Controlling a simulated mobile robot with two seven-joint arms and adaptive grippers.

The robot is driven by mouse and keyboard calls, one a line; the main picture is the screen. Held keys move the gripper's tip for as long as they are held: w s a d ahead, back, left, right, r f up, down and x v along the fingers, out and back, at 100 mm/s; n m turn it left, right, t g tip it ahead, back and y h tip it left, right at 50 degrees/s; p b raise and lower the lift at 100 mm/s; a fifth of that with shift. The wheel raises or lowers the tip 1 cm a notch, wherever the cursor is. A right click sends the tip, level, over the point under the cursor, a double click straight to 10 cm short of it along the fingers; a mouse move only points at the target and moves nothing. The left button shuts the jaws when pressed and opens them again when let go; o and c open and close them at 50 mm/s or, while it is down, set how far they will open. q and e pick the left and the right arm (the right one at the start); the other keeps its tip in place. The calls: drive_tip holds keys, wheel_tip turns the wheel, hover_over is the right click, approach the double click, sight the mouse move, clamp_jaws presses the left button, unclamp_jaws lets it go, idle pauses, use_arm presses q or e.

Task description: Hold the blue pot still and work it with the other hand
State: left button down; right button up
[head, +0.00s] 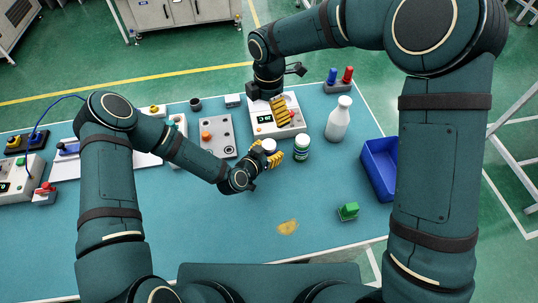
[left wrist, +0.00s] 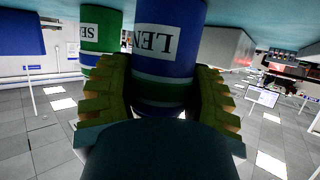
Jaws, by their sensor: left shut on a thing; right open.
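The blue pot (left wrist: 166,50) stands between the yellow fingers of my left gripper (left wrist: 160,100) in the left wrist view, its white label partly readable and upside down. In the head view my left gripper (head: 270,157) is shut on it, and mostly its white lid (head: 269,145) shows. A green pot (head: 302,148) with a white lid stands just right of it; it also shows in the left wrist view (left wrist: 100,32). My right gripper (head: 282,110) is open, pointing down over a device with a display (head: 263,121), behind the pots and apart from them.
A white bottle (head: 338,120) and a blue bin (head: 379,169) stand to the right. A green block (head: 348,210) sits near the front edge. A grey panel with buttons (head: 216,137) lies left of the device. The front middle of the blue table (head: 200,235) is mostly clear.

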idle(0.4)
use_arm(q)
drive_tip(key=shift+c, duration=1)
unclamp_jaws()
drive_tip(key=v, duration=1.2)
